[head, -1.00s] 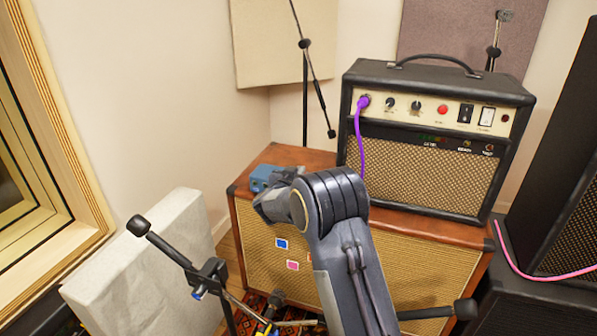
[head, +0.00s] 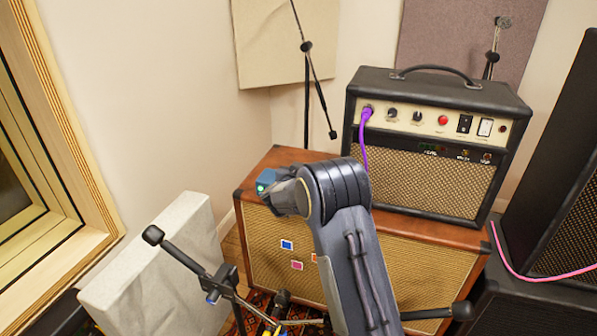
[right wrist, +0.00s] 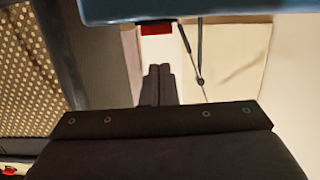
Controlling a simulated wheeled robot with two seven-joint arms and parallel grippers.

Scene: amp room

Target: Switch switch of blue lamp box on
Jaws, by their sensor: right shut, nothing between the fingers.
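The blue lamp box (head: 267,178) sits on the left part of the brown amp cabinet's top in the head view, partly hidden behind my right wrist. A small green light shows on its near left side. In the right wrist view a blue edge of the box (right wrist: 170,10) fills the top, with a small red piece (right wrist: 155,29) below it. My right gripper (right wrist: 156,75) is shut and empty, fingers side by side, close to the red piece in that picture; contact cannot be told. In the head view my right arm hides its fingertips. My left gripper is not in view.
The brown cabinet (head: 405,260) carries a black amp head (head: 430,190) with a purple cable (head: 363,135) at its left. A microphone stand (head: 220,280) stands in front at left. A dark speaker stack (head: 560,190) is at right.

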